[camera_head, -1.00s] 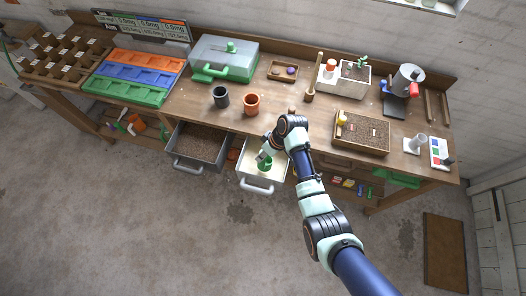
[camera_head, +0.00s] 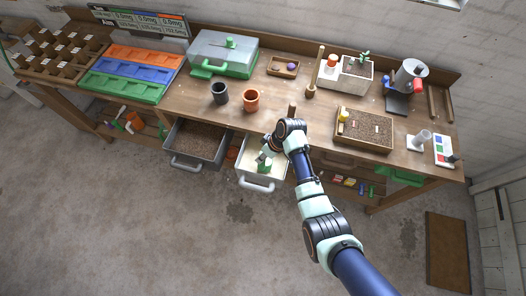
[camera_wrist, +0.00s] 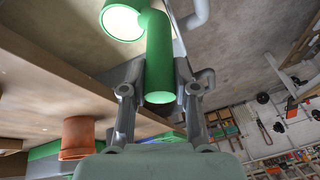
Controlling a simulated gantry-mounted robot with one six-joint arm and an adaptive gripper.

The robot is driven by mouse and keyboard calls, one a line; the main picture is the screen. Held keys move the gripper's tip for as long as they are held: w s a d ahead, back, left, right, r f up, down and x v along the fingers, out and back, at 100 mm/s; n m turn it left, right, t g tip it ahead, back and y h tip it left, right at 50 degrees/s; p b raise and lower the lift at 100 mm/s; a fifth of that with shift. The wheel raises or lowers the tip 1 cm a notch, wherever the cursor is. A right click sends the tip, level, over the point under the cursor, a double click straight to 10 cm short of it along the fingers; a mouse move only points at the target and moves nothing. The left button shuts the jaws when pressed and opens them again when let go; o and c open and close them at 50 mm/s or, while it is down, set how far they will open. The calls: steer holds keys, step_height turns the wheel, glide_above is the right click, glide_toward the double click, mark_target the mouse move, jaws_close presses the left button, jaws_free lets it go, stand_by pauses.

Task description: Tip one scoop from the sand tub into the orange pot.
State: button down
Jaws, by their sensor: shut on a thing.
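My gripper (camera_head: 266,157) is shut on the handle of a green scoop (camera_head: 264,166), low over or inside the pale sand tub (camera_head: 269,185), which sits at the bench's front edge. The arm hides part of the tub. In the wrist view the fingers (camera_wrist: 161,78) pinch the green handle, and the scoop's round cup (camera_wrist: 122,20) shows a bright pale inside; I cannot tell whether it holds sand. The orange pot (camera_head: 251,100) stands upright on the bench behind and left of the tub, clear of the gripper. It also shows in the wrist view (camera_wrist: 77,138).
A dark grey pot (camera_head: 219,93) stands left of the orange pot. A grey drawer of brown soil (camera_head: 200,140) is left of the sand tub. A short brown peg-like thing (camera_head: 292,110) stands behind my wrist. A soil tray (camera_head: 364,130) lies to the right.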

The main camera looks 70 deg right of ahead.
steer(key=shift+r+n+h+p, duration=0.15)
steer(key=shift+r+h+p, duration=0.6)
steer(key=shift+r+p, duration=2.3)
steer(key=shift+r+n+h+p, duration=0.15)
steer(key=shift+r+h+p, duration=0.6)
steer(key=shift+r+p, duration=2.25)
steer(key=w+a+r+n, duration=0.1)
steer(key=w+a+r, duration=0.3)
steer(key=a, duration=0.5)
steer(key=w+a+r, duration=0.3)
steer(key=w+a, duration=0.2)
steer(key=a, duration=0.4)
steer(key=w+a+r+n, duration=0.1)
steer(key=w+a+r, duration=0.3)
steer(key=a, duration=0.5)
steer(key=a+r, duration=0.3)
steer(key=a, duration=0.8)
steer(key=shift+y, duration=0.4)
